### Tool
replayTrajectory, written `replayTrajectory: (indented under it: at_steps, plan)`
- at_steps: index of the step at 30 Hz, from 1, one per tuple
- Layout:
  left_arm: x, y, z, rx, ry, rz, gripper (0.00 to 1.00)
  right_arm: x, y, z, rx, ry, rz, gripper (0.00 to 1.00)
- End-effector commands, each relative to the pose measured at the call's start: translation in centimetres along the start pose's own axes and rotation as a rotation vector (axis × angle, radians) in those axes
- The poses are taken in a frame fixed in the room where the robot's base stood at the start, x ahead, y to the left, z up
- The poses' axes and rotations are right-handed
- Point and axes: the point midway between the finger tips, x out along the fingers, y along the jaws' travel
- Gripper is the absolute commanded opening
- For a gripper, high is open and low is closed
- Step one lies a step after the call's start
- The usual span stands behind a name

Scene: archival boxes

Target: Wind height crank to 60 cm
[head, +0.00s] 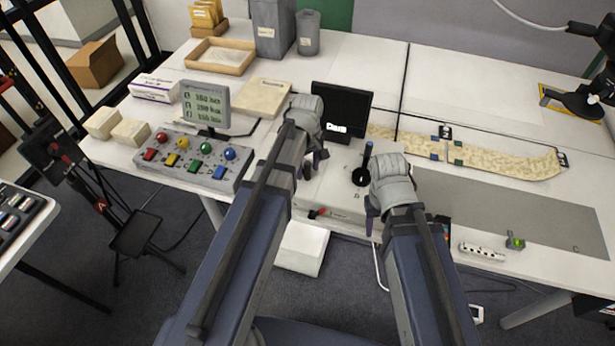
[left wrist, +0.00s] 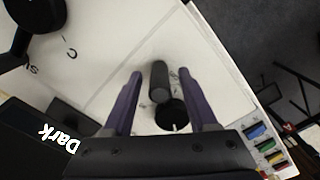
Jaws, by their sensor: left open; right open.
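A crank with a dark cylindrical grip (left wrist: 159,80) and a round black hub (left wrist: 172,115) stands on the white table in the left wrist view. My left gripper (left wrist: 165,88) is open, with one finger on each side of the grip; I cannot tell whether either touches. In the head view, my left gripper (head: 309,166) hides most of the crank. My right gripper (head: 373,213) is open near the table's front edge, apart from the crank. No height reading in cm is legible.
A black round dial with an upright blue-tipped lever (head: 361,177) stands between my grippers. Behind it is a black screen reading "Dark" (head: 342,108). A button panel (head: 196,160) and a display (head: 206,104) stand left. A patterned strip (head: 500,163) lies right.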

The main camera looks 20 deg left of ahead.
Motion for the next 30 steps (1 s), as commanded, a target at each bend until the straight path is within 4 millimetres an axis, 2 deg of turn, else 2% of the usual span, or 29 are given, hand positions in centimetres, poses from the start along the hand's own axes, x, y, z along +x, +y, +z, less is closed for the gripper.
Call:
replayTrajectory:
  at_steps: [1, 3, 13, 28, 30]
  plan:
    - [0.93, 0.00, 0.00, 0.000, 0.000, 0.000, 0.58, 0.92, -0.09, -0.05, 0.000, 0.000, 0.000, 0.50]
    - [1.22, 0.00, 0.00, 0.000, 0.000, 0.000, 0.58, 1.21, -0.12, -0.07, 0.000, 0.000, 0.000, 0.50]
    - [1.19, 0.00, 0.00, 0.000, 0.000, 0.000, 0.57, 1.18, -0.11, -0.07, 0.000, 0.000, 0.000, 0.50]
    - [1.20, -0.02, 0.00, 0.000, 0.000, -0.001, 0.01, 1.19, -0.11, -0.07, 0.000, 0.000, 0.000, 0.50]
    - [1.20, -0.03, 0.00, 0.000, 0.000, -0.001, 0.00, 1.19, -0.11, -0.07, 0.000, 0.000, 0.000, 0.50]
